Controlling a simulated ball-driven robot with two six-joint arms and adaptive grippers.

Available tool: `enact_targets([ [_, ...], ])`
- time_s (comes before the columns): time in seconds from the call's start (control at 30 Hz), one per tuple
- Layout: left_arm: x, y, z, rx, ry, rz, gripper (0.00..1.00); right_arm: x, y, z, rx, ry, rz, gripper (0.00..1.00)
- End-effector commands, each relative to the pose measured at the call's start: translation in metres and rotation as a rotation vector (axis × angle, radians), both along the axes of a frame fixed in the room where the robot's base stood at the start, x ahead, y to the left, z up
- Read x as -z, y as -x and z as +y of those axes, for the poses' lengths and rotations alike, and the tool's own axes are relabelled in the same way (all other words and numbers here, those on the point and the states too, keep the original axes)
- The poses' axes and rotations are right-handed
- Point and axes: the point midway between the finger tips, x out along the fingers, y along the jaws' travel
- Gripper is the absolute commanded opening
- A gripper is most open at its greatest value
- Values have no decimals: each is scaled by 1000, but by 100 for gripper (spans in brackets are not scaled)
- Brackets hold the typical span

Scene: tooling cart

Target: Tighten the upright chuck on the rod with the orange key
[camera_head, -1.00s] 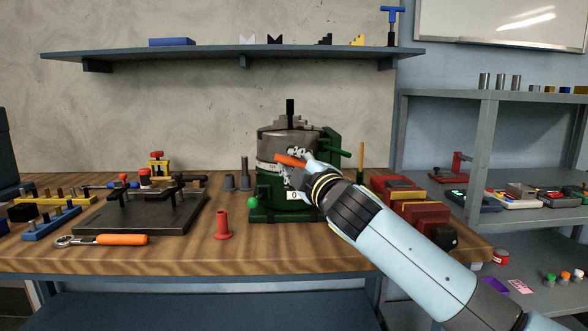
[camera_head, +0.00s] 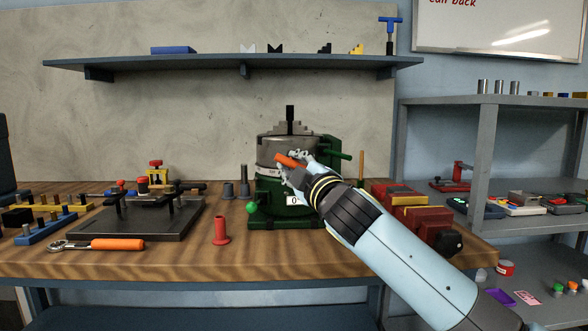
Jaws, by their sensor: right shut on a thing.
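The upright chuck (camera_head: 287,141) is a grey stepped cylinder on a green rotary base (camera_head: 270,208) at the middle of the bench. A dark rod (camera_head: 290,113) stands upright out of its top jaws. My right gripper (camera_head: 292,163) is at the front side of the chuck, shut on the orange key (camera_head: 287,160). The key's orange handle sticks out to the left of the fingers. The gripper hides the rest of the key, so I cannot tell whether its tip sits in the chuck. My left gripper is not in view.
A red flanged post (camera_head: 221,232) stands left of the base. An orange-handled ratchet (camera_head: 110,244) lies at the front left before a dark fixture plate (camera_head: 150,220). A red vise (camera_head: 425,222) stands at the right. A shelf (camera_head: 220,63) hangs above.

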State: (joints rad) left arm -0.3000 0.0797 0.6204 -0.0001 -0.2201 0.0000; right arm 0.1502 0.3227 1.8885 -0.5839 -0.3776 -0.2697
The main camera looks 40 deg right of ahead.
Motion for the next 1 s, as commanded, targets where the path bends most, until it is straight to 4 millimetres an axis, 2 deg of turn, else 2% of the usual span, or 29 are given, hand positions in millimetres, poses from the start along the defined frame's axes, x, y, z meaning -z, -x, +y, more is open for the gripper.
enact_targets([
  [0.47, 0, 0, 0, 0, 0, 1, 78, -1, 1, 1, 0, -1, -3, 0],
  [1.0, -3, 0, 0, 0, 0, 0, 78, -1, 15, 10, -1, -2, -3, 0],
])
